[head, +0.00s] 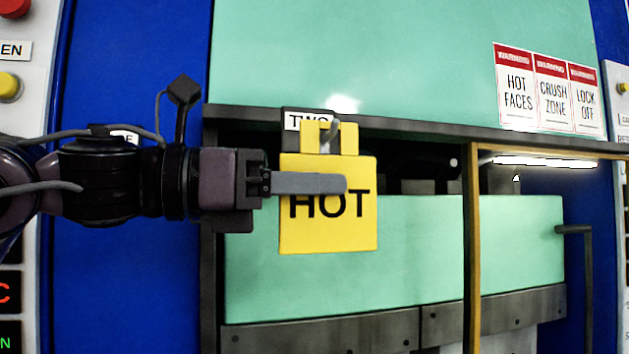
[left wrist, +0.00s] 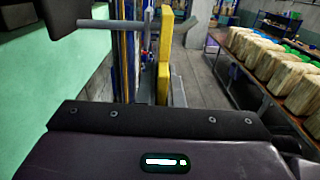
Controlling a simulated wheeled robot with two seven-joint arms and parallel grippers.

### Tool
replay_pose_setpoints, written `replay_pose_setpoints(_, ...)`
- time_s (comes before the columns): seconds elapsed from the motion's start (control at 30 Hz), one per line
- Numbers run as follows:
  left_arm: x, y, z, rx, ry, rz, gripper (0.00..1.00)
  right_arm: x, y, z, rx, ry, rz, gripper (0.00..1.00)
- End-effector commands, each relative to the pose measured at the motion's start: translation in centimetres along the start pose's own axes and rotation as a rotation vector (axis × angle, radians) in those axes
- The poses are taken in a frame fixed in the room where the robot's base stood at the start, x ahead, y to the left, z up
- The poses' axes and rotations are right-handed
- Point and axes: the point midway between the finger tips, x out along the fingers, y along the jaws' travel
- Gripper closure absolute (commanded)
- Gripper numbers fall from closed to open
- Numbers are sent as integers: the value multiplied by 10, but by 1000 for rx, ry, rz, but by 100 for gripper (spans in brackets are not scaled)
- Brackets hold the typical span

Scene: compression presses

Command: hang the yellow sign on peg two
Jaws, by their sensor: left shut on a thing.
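The yellow sign (head: 328,232) reads HOT and hangs upright in my left gripper (head: 320,184), which is shut on it; a grey finger lies across its front. Its narrower top tab (head: 349,138) has an opening. A grey peg (head: 331,131) shows at that opening, just below the partly covered TWO label (head: 296,122). In the left wrist view the sign is edge-on (left wrist: 165,50), and a grey rod (left wrist: 110,24), which looks like the peg, points toward it. I cannot tell whether the peg passes through the opening. My right gripper is not in view.
A green press panel (head: 420,260) stands behind the sign under a dark rail (head: 410,137). A yellow post (head: 473,240) and a grey handle (head: 588,270) stand to the right. Warning signs (head: 548,88) are at upper right. The left wrist view shows a bench of blocks (left wrist: 285,70).

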Motion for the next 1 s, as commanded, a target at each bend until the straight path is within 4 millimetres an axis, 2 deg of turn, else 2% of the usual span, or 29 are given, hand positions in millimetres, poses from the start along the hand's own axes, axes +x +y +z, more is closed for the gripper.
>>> replay_pose_setpoints(0.4, 0, 0, 0, 0, -1, 0, 100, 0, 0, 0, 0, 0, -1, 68)
replay_pose_setpoints(0.43, 0, 0, 0, 0, -1, 0, 89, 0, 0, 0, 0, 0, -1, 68)
replay_pose_setpoints(0.6, 0, 0, 0, 0, 0, 0, 68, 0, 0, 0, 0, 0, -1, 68)
replay_pose_setpoints(0.87, -1, 0, 0, 0, 0, 1, 68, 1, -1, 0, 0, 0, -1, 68)
replay_pose_setpoints(1.0, -12, 1, -3, 1, -1, 4, 68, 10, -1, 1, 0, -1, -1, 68)
